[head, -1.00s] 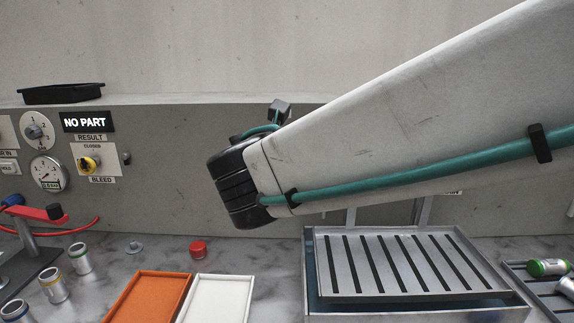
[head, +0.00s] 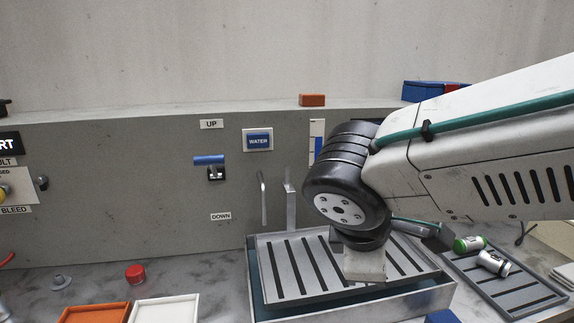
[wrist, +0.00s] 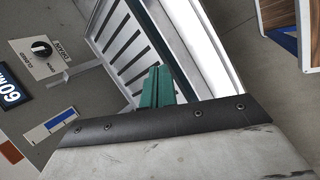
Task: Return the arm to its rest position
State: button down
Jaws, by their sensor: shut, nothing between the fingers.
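My arm reaches in from the right in the head view. Its dark wrist joint hangs over the slotted metal grate of the tank (head: 262,288), with a pale link below it. The fingers are not clearly visible in the head view. In the wrist view, the green fingers of my gripper (wrist: 157,84) are together and hold nothing. Behind them the slotted grate (wrist: 122,45) appears tilted.
A grey tray (head: 520,298) at right holds a green-ended can (head: 469,244) and a silver can (head: 493,262). An orange tray (head: 95,313), a white tray (head: 165,310) and a red cap (head: 135,274) are at left. A blue-handled lever (head: 209,161) is on the panel.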

jog(key=s+d+f+m+g+y, duration=0.2)
jog(key=s+d+m+g+y, duration=0.1)
jog(key=s+d+m, duration=0.8)
jog(key=d+m, duration=0.3)
jog(key=m, duration=0.1)
jog(key=shift+s+g+y, duration=0.3)
jog(key=shift+y, duration=0.1)
jog(key=shift+d, duration=0.15)
